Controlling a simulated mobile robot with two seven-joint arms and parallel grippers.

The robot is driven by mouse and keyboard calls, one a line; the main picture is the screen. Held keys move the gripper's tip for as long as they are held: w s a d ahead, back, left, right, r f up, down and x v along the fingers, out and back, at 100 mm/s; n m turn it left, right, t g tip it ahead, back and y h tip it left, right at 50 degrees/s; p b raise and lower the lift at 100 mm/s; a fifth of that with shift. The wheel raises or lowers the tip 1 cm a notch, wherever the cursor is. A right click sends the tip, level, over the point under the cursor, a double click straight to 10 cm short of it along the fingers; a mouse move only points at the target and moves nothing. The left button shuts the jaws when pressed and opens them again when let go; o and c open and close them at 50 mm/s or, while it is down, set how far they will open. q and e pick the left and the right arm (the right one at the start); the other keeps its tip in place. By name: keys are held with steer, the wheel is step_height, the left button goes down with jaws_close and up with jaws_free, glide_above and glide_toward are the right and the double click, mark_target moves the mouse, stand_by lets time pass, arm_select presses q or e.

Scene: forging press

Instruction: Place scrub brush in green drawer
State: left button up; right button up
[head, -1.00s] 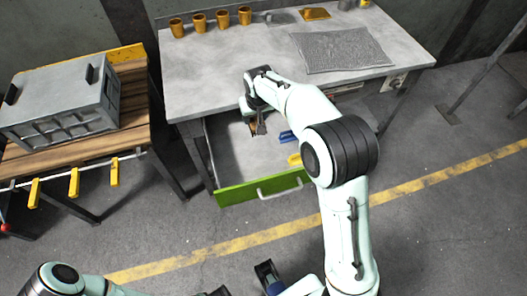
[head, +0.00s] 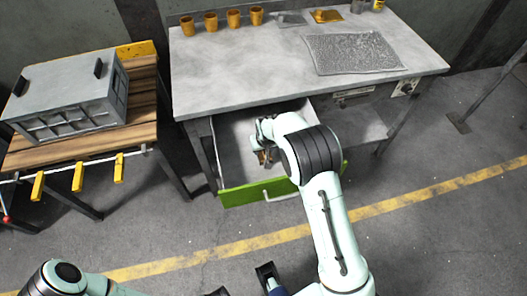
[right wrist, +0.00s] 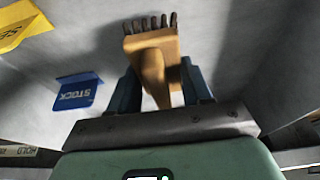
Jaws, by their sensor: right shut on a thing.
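The scrub brush (right wrist: 152,62) has a tan wooden body and dark bristles. In the right wrist view it sits between the blue fingers of my right gripper (right wrist: 161,80), which is shut on it. In the head view my right gripper (head: 264,156) is low inside the open green drawer (head: 240,193), behind its green front panel; my arm covers the drawer's right part. The wrist view shows the brush over the grey drawer floor; whether it touches the floor is unclear. My left gripper (head: 245,284) is only partly seen at the bottom edge.
In the drawer lie a blue card marked STOCK (right wrist: 77,90) and a yellow card (right wrist: 20,25). Above is the grey workbench (head: 230,75) with several orange cups (head: 210,21) and a grey mat (head: 352,53). A grey crate (head: 65,95) stands on the wooden table at left.

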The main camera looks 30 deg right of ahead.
step_height(320, 180, down, 2)
steer(key=shift+f, duration=0.2)
steer(key=o, duration=1.1)
steer(key=shift+r, duration=0.15)
steer(key=shift+r, duration=0.35)
steer(key=p+v, duration=0.1)
steer(key=v, duration=1)
steer(key=shift+s+r+p, duration=0.2)
steer(key=shift+s+p, duration=0.05)
steer(key=shift+p, duration=0.15)
